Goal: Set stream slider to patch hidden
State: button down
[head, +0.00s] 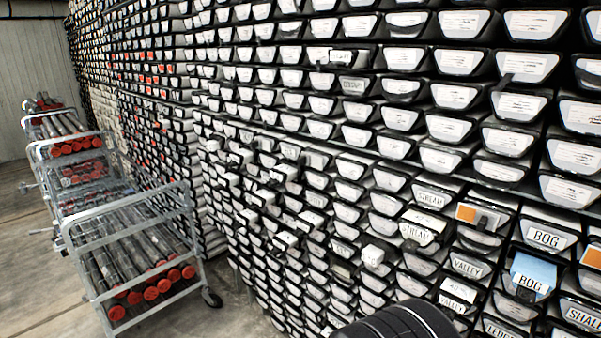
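Two tray fronts carry the word STREAM in the head view. The upper one (432,196) is a plain white label. The lower one (415,233) sits below it, with a white block (425,219) marked with a number, apparently 40, standing out over it. An orange patch (466,213) shows on a white card just to the right. A blue patch (534,270) shows above a BOG label farther right. I cannot tell which patch, if either, goes with the stream block. A dark ribbed rounded part of mine shows at the bottom edge; my gripper is not in view.
Stacked black trays with white labels fill the wall. Other blocks protrude, including one at VALLEY (458,291) and a plain white one (373,256). Metal carts (150,250) with red-capped tubes stand at left. Bare floor (240,315) lies between carts and wall.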

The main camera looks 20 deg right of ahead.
aim_at(483, 220)
jog(key=j+z, duration=0.1)
jog(key=z, duration=0.35)
jog(key=j+z, duration=0.1)
jog(key=z, duration=0.85)
jog(key=k+j+z, duration=0.1)
jog(key=z, duration=0.8)
jog(key=k+z, duration=0.15)
jog(key=z, duration=0.3)
